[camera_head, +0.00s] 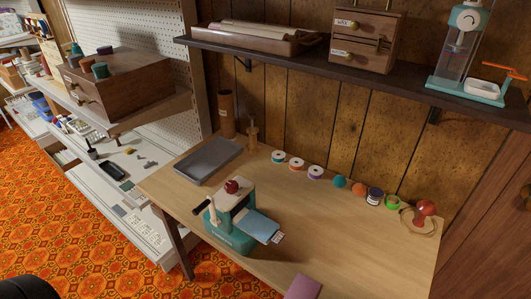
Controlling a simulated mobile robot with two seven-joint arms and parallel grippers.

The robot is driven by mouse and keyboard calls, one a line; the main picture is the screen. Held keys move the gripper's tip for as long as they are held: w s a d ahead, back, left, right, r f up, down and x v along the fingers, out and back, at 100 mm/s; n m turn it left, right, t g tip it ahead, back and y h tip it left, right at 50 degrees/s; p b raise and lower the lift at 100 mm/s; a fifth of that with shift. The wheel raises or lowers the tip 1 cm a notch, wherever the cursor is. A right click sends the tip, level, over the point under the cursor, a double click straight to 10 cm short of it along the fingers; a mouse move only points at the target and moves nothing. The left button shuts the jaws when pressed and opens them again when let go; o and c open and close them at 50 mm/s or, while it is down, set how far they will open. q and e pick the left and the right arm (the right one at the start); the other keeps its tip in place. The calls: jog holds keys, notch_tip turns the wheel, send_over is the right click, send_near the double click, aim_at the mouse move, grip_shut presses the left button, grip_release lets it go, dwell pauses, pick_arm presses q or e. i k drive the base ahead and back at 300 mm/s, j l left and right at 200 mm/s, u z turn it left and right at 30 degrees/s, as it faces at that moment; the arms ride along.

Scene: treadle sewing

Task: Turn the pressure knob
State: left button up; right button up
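A small teal and white machine (228,236) stands on the wooden table. A round dark red knob (232,187) sits on top of its white upper part. It is the only knob I can make out on the machine, and no label on it is readable. A crank with a black grip (200,207) sticks out at the machine's left. A blue flat piece (256,227) with a small white tag extends from its right side. Neither of my grippers is in view, and nothing touches the knob.
A grey tray (207,163) lies behind the machine on the table (330,225). Spools and small jars line the back, with a red-topped item (425,209) at right. A purple item (303,287) lies at the front edge. A dark shelf (350,76) overhangs the back. The table's right-centre is clear.

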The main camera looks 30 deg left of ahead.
aim_at(231, 187)
jog(key=u, duration=1.2)
